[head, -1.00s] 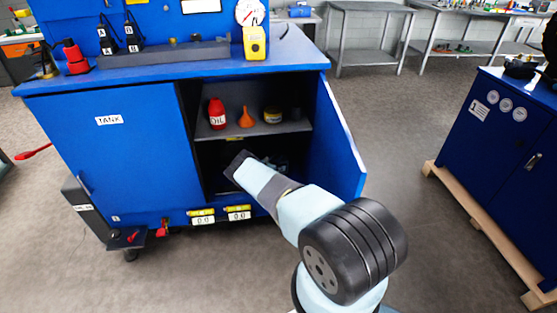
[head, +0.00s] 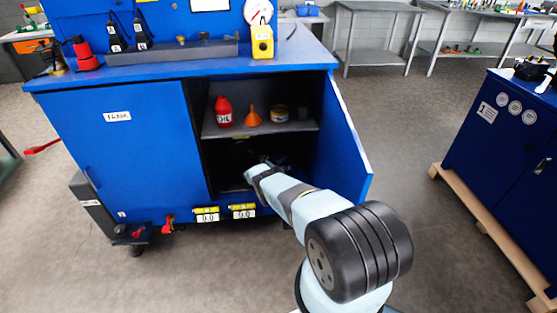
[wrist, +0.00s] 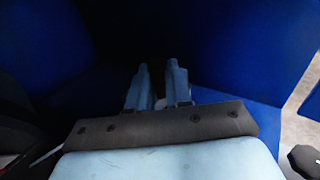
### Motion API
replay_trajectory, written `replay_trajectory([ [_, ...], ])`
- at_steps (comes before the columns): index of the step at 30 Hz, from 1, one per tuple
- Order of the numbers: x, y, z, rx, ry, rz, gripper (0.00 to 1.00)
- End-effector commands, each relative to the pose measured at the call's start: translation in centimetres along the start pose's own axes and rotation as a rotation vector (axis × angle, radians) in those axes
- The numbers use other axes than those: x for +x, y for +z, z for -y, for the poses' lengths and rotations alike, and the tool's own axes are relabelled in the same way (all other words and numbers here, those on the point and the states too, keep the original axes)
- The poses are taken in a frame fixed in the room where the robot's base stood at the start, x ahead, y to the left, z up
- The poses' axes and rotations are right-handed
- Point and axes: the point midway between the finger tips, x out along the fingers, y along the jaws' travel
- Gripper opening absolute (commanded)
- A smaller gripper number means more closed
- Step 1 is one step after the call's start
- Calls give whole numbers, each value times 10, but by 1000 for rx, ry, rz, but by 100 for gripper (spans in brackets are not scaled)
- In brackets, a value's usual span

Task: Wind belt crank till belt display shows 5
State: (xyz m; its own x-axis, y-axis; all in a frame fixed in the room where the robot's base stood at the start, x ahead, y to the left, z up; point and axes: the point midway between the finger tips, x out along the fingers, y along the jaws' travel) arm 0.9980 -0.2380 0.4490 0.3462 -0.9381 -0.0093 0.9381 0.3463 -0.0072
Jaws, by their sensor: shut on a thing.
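My gripper (wrist: 158,88) reaches into the dark lower compartment of the blue cabinet, below the shelf. In the wrist view its two fingers stand a small gap apart, with a small pale piece between them. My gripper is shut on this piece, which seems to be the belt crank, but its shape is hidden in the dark. Two small displays sit under yellow labels on the cabinet's lower front edge: the left display (head: 207,217) and the right display (head: 244,214). Both seem to read 0.0. The labels are too small to read, so I cannot tell which is the belt display.
The cabinet's right door (head: 343,140) stands open beside my arm. Another blue cabinet (head: 500,150) stands at the right, with free floor between.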

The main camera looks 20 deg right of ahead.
Motion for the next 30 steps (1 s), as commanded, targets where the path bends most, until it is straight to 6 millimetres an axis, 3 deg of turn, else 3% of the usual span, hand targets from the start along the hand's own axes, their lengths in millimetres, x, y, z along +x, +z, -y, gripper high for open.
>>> replay_trajectory([
  [3, 9, 9, 1, 6, -12, 10, 0],
  [15, 10, 13, -2, 11, -12, 14, 0],
  [16, 10, 13, -2, 11, -12, 14, 26],
  [20, 9, 12, -1, 9, -12, 13, 39],
  [30, 5, 9, -1, 7, -10, 10, 40],
])
